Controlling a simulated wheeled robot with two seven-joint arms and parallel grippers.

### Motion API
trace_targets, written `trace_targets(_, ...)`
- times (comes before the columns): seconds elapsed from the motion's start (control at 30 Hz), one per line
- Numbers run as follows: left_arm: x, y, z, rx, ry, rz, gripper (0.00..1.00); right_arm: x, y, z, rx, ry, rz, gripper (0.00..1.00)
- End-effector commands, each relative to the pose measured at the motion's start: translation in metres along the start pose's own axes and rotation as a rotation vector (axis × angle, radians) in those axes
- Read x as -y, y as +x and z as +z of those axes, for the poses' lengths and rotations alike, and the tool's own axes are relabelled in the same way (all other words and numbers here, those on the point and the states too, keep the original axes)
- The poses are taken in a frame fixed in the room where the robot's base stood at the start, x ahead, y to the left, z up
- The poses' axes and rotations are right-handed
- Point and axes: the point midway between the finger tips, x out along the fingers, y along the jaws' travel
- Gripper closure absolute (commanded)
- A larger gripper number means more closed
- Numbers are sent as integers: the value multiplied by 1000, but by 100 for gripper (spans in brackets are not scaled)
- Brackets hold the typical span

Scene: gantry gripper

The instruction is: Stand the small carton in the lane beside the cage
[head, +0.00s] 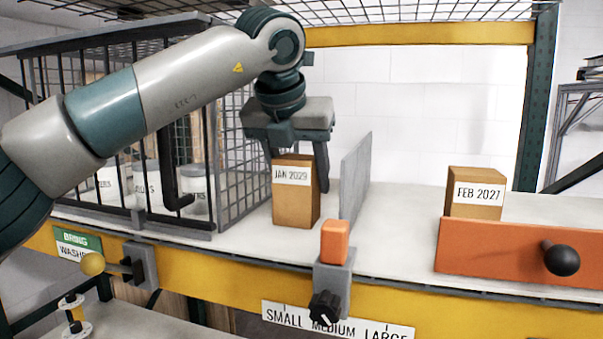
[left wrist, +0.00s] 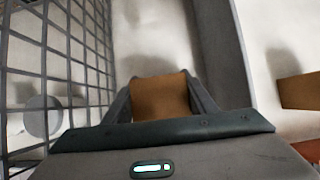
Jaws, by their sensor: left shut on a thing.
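The small carton (head: 294,205), brown and labelled JAN 2029, is upright between the cage (head: 240,165) and a grey divider plate (head: 355,175) in the head view. My left gripper (head: 297,172) points down with its fingers on either side of the carton's upper part and is shut on it. I cannot tell whether the carton's base touches the shelf. In the left wrist view the carton top (left wrist: 160,98) sits between the two fingers, with the cage mesh (left wrist: 60,60) to the left and the divider (left wrist: 222,50) to the right. My right gripper is not in view.
A carton labelled FEB 2027 (head: 474,195) stands at the right behind an orange panel (head: 490,250) with a black knob. White tubs (head: 146,185) stand inside the cage. An orange block (head: 335,240) on a grey bracket is at the shelf's front edge. Clear shelf lies right of the divider.

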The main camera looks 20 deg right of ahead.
Motion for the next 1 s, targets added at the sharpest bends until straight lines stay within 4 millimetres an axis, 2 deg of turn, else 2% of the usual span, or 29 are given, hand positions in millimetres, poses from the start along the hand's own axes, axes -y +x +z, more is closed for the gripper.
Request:
trace_targets(0.23,0,3,-2,1,0,0,80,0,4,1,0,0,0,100)
trace_targets(0.27,0,2,-1,0,1,0,41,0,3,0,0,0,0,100)
trace_targets(0.3,0,2,-1,0,1,0,32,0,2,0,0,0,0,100)
trace_targets(0.33,0,2,-1,-1,1,0,30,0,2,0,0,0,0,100)
trace_targets(0.77,0,-1,1,-1,1,0,30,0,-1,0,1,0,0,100)
trace_targets(0.87,0,-6,-1,1,0,1,30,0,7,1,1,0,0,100)
trace_targets(1.0,0,-21,-2,2,-1,1,30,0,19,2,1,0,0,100)
